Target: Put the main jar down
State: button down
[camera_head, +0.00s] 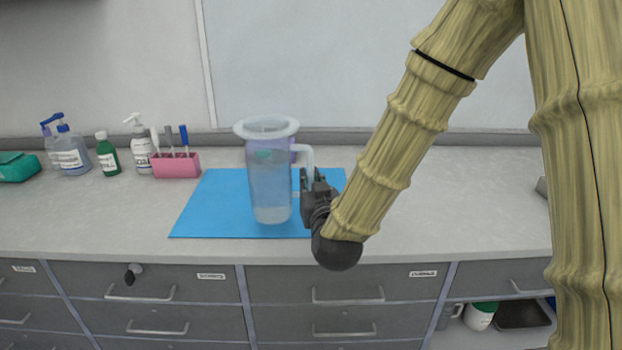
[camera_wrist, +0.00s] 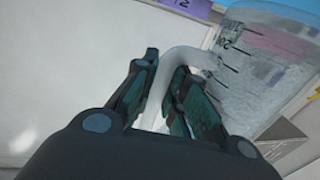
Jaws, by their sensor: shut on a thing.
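The main jar (camera_head: 269,178) is a tall clear jug with a wide rim, a handle on its right and a pale liquid inside. It stands upright over the blue mat (camera_head: 205,205); I cannot tell whether its base touches the mat. My gripper (camera_head: 308,182) is at the jar's right side, shut on the handle. In the wrist view, the fingers of my gripper (camera_wrist: 163,98) close around the handle (camera_wrist: 180,58), and the graduated jar wall (camera_wrist: 245,75) lies to the right.
A pink holder (camera_head: 176,165) with tools stands left of the mat, with a white pump bottle (camera_head: 141,150), a green bottle (camera_head: 107,157) and a clear pump bottle (camera_head: 70,153) beyond. Drawers lie below the counter's front edge.

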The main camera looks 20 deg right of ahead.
jog(key=s, duration=0.1)
jog(key=s+a+p, duration=0.1)
jog(key=s, duration=0.2)
jog(key=shift+s+a+r, duration=0.35)
jog(key=shift+r, duration=0.05)
jog(key=shift+p, duration=0.5)
jog(key=p, duration=0.6)
jog(key=shift+s+a, duration=0.1)
jog(key=shift+s, duration=0.1)
jog(key=p, duration=0.5)
jog(key=shift+s+a+r, duration=0.1)
jog(key=shift+s+a, duration=0.05)
jog(key=shift+s, duration=0.25)
jog(key=shift+s+a+p, duration=0.15)
jog(key=shift+s+p, duration=0.5)
jog(key=shift+p, duration=1.2)
